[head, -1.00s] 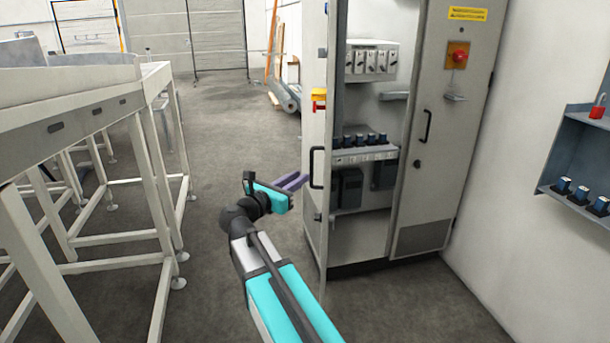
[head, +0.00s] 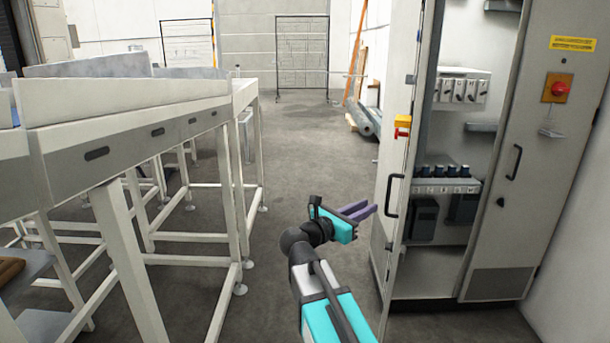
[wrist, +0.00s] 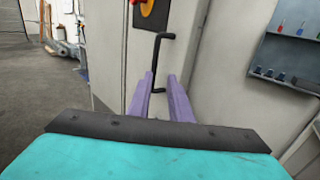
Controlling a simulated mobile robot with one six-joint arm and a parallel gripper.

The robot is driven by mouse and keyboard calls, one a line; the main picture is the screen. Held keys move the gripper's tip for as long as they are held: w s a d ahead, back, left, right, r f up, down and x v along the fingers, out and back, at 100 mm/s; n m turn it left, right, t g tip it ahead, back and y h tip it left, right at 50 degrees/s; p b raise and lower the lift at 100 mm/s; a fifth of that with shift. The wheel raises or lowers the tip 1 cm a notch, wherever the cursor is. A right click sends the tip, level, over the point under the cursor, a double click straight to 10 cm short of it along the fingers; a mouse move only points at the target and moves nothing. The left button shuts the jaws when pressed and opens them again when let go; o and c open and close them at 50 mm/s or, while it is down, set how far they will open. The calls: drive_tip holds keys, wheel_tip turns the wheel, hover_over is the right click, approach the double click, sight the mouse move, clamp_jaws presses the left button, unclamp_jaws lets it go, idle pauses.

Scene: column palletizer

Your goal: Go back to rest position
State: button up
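My gripper (head: 362,210) is at the end of my teal arm, low and just left of the cabinet's open door. In the wrist view my gripper (wrist: 160,82) shows two purple fingers standing apart with nothing between them. A black door handle (wrist: 163,60) shows past the fingertips in the wrist view. I cannot tell how far the fingertips are from it.
The grey electrical cabinet (head: 540,180) stands at the right with its left door (head: 405,150) swung open. A white conveyor frame (head: 240,180) fills the left. A clear strip of floor (head: 310,140) runs between them towards the back wall. A wall shelf (wrist: 285,60) with small items hangs at the right.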

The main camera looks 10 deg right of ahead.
drive_tip(key=d+f+n+t+y+p, duration=0.3)
drive_tip(key=f+n+p, duration=0.45)
drive_tip(key=f, duration=0.95)
drive_tip(key=s+a+f+n+g+y+p, duration=0.15)
drive_tip(key=a+f+n+y, duration=0.25)
drive_tip(key=f+n, duration=0.4)
drive_tip(key=s+a+f+n+y, duration=0.35)
drive_tip(key=a+f+n, duration=0.2)
drive_tip(key=f, duration=0.45)
drive_tip(key=s+a+f+n+y, duration=0.25)
drive_tip(key=f+n+y, duration=0.25)
drive_tip(key=f+n, duration=0.35)
drive_tip(key=s+a+f+n+g+y+p, duration=0.15)
drive_tip(key=s+f+n+g, duration=0.25)
drive_tip(key=s+f, duration=0.45)
drive_tip(key=s+a+f+n+g+b, duration=0.1)
drive_tip(key=s+a+f+n+g, duration=0.3)
drive_tip(key=s, duration=0.7)
drive_tip(key=s+d+n+g+h, duration=0.1)
drive_tip(key=s+n+g, duration=0.3)
drive_tip(key=s, duration=0.5)
drive_tip(key=s+d+n+g, duration=0.4)
drive_tip(key=s+n, duration=0.2)
drive_tip(key=s, duration=0.3)
drive_tip(key=shift+r+h, duration=0.4)
